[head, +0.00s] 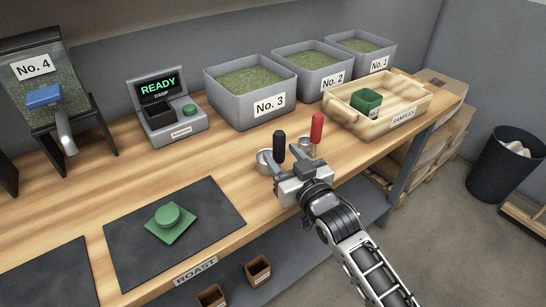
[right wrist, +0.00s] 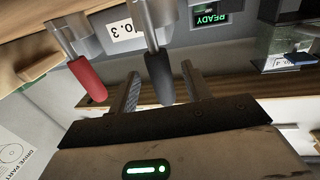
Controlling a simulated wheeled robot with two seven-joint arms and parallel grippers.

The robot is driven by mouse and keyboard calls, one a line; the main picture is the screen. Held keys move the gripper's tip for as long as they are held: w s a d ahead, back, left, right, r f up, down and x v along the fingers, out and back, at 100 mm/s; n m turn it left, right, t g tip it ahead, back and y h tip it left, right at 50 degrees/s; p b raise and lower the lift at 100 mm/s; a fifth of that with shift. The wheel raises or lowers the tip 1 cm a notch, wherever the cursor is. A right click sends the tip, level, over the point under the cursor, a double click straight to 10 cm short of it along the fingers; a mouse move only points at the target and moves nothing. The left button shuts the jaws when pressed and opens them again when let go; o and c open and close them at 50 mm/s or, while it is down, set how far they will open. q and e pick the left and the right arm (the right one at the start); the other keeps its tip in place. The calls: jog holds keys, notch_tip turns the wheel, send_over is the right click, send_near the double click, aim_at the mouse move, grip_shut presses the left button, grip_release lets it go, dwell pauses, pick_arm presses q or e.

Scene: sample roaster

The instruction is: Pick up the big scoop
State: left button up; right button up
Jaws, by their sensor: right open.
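Two metal scoops stand on the wooden bench with their handles up. One has a black handle (head: 279,144), the other a red handle (head: 317,127). My right gripper (head: 282,163) is open at the black-handled scoop. In the right wrist view, the black handle (right wrist: 160,78) shows between the two spread fingers (right wrist: 160,90), with no clear contact. The red handle (right wrist: 88,82) is outside the fingers, to the left. My left gripper is not in view.
Bins No. 3 (head: 254,113), No. 2 (head: 303,82) and No. 1 (head: 387,62) line the back. The samples tray (head: 350,122) with a green cup is right of the scoops. A scale (head: 178,125) and dark mat (head: 210,238) are left. The bench front edge is close.

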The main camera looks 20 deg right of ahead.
jog(key=shift+w+a, duration=0.25)
jog(key=shift+w, duration=0.95)
grip_shut()
jog(key=shift+r, duration=0.1)
jog(key=shift+r, duration=0.5)
jog(key=s+d+r, duration=0.1)
jog(key=s+r, duration=1.1)
jog(key=s, duration=0.2)
jog(key=shift+p, duration=0.3)
